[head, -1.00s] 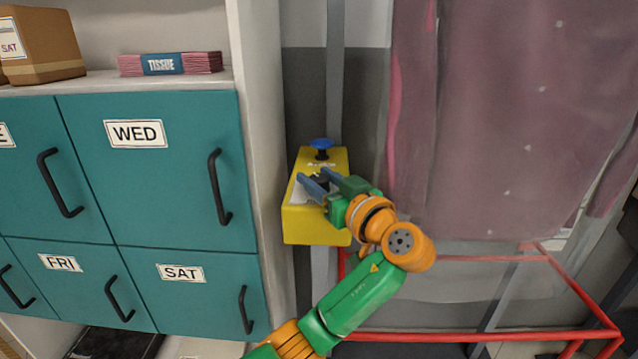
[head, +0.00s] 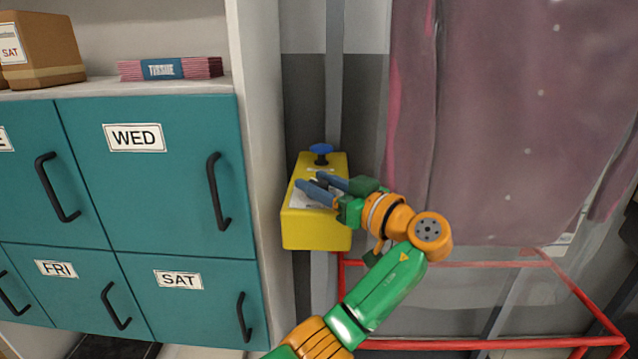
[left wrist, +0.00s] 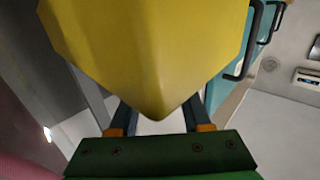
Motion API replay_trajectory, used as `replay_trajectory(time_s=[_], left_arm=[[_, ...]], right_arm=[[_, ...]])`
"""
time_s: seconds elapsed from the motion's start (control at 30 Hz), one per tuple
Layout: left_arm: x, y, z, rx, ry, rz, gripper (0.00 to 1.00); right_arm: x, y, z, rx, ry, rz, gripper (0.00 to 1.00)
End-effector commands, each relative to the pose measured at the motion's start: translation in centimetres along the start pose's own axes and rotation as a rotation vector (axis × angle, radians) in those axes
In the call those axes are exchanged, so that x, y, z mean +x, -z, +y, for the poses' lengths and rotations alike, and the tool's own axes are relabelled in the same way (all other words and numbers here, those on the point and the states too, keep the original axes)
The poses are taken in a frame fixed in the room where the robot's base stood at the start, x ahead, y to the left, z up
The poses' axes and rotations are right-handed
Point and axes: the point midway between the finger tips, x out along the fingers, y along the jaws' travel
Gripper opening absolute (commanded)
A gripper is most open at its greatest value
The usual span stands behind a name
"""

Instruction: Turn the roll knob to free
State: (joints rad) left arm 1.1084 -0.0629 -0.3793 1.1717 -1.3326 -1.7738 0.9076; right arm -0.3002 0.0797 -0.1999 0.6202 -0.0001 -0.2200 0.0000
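A yellow control box (head: 318,235) is mounted on a grey post and has a blue mushroom-shaped knob (head: 321,149) at its far end. A pale label plate (head: 297,199) lies on its top face. My left gripper (head: 308,181) is over this face, nearer than the blue knob, with its two blue-grey fingers apart. Something small and dark shows between them; I cannot tell whether it is a knob or whether the fingers touch it. In the left wrist view the yellow box (left wrist: 150,55) fills the middle, between and beyond the spread fingers (left wrist: 160,118). My right gripper is out of view.
Teal lockers (head: 150,175) with black handles stand left of the box, behind a white side panel (head: 262,120). A translucent purple garment cover (head: 500,120) hangs on the right. Red rails (head: 450,344) run below it. A tissue pack (head: 170,68) lies on the shelf.

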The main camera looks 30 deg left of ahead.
Motion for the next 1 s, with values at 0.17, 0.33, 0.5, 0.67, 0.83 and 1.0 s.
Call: replay_trajectory(time_s=[0.17,0.33,0.5,0.67,0.83,1.0], left_arm=[[0.0,0.2,0.0,-0.002,-0.001,0.003,0.78],[0.0,0.1,0.0,-0.001,-0.001,0.002,0.78],[-1.7,-0.2,0.1,-0.002,-0.004,0.001,0.78],[-5.2,-0.2,0.1,-0.002,-0.004,0.002,0.78],[-7.0,0.0,0.0,-0.002,-0.001,0.003,0.78],[-7.1,0.1,0.0,-0.002,0.000,0.003,0.78]], right_arm=[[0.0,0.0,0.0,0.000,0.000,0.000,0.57],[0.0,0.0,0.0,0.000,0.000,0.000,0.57],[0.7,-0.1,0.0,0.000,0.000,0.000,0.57],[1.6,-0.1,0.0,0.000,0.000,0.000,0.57],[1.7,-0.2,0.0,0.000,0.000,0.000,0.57],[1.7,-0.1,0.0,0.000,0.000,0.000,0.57]])
